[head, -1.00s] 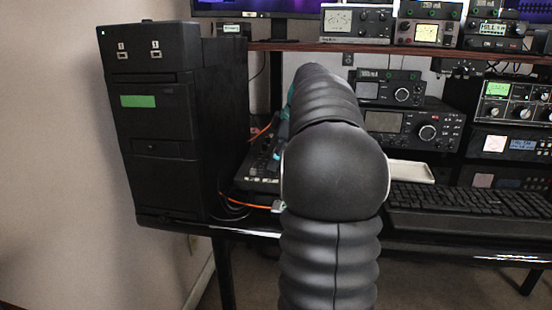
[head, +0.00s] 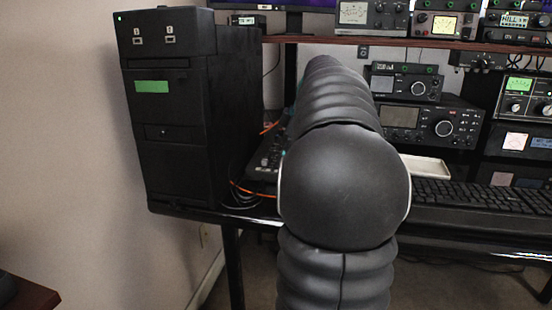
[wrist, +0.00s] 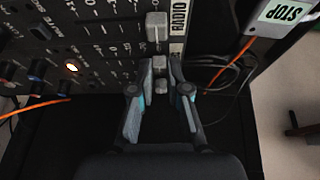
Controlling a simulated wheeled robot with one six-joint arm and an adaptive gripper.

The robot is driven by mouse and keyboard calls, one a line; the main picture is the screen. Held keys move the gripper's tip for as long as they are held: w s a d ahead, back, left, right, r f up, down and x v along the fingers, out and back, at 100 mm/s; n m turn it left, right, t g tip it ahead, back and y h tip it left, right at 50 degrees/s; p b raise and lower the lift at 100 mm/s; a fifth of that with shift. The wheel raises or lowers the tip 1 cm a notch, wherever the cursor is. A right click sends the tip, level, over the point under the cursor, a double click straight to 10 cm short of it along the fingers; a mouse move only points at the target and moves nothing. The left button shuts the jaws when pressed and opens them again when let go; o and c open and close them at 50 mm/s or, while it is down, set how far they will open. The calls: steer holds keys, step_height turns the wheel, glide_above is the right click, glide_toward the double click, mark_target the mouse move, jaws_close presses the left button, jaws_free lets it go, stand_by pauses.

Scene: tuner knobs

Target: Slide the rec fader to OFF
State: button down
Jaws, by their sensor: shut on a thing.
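In the wrist view, the dark mixer panel (wrist: 100,45) fills the upper left, with a column of grey fader caps along its right edge. The upper cap (wrist: 157,27) sits beside a label reading RADIO. My gripper (wrist: 160,63) is shut on a smaller grey fader cap (wrist: 159,64) below it. Another small cap (wrist: 161,86) sits between the fingers, nearer the palm. I cannot read which cap is rec or where OFF is marked. In the head view, my arm hides the gripper and most of the mixer (head: 266,165).
A black computer tower (head: 180,110) stands left of the mixer. Radios (head: 430,125) and a keyboard (head: 475,195) are on the right. Orange and black cables (wrist: 225,75) run close to the gripper's right.

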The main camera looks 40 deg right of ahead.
steer(key=shift+s+a+f, duration=0.1)
steer(key=shift+a, duration=0.05)
steer(key=c, duration=1.1)
jaws_free()
steer(key=shift+a, duration=0.1)
steer(key=shift+c, duration=0.2)
steer(key=shift+r, duration=0.2)
steer(key=shift+s+d+r, duration=0.15)
steer(key=shift+d+r, duration=0.05)
steer(key=shift+r, duration=0.1)
steer(key=v, duration=1.1)
steer(key=shift+s+a, duration=0.1)
steer(key=shift+a, duration=0.05)
